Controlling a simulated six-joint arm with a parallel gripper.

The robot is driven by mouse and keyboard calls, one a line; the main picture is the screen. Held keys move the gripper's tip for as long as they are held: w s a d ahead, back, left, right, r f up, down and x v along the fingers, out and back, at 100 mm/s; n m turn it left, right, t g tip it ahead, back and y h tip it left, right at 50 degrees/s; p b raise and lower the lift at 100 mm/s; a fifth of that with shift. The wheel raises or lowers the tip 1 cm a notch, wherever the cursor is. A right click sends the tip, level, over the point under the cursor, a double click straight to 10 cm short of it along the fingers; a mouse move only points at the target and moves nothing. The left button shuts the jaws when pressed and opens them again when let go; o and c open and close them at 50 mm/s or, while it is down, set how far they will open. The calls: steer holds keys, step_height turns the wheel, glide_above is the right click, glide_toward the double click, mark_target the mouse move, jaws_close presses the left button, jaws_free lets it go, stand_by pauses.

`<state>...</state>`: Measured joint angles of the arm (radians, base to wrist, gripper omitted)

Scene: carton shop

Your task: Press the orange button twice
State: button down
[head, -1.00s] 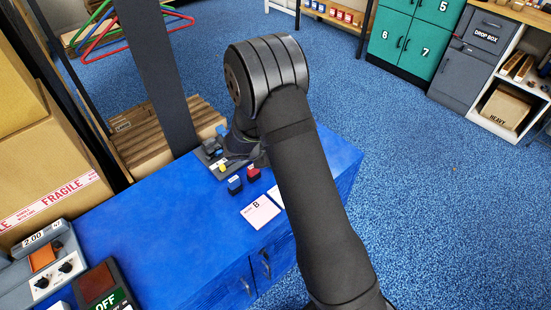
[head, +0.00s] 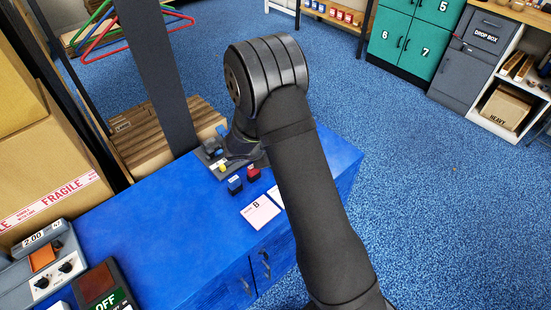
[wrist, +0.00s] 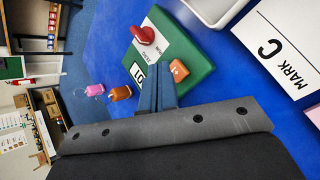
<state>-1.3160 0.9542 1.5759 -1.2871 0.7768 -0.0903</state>
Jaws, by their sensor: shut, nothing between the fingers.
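The orange button (wrist: 179,70) sits on a green box (wrist: 192,52) in the wrist view, beside a red knob (wrist: 143,34). My gripper (wrist: 157,66) is shut and empty. Its fingertips are over the near edge of the green box, just left of the button in the picture; whether they touch anything I cannot tell. In the head view my arm hides the green box, the button and the fingertips.
A white card marked C (wrist: 285,45) and a white tray (wrist: 215,8) lie near the box. In the head view, small blue (head: 235,185) and red blocks (head: 253,174) and a B card (head: 260,212) lie on the blue cabinet top (head: 150,230). Its middle is clear.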

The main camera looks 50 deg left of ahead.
steer(key=shift+f, duration=0.4)
steer(key=shift+f, duration=0.45)
stand_by(0.7)
steer(key=shift+r, duration=0.9)
steer(key=shift+r, duration=0.1)
steer(key=shift+r, duration=2.4)
step_height(320, 180, up, 4)
steer(key=shift+f, duration=0.1)
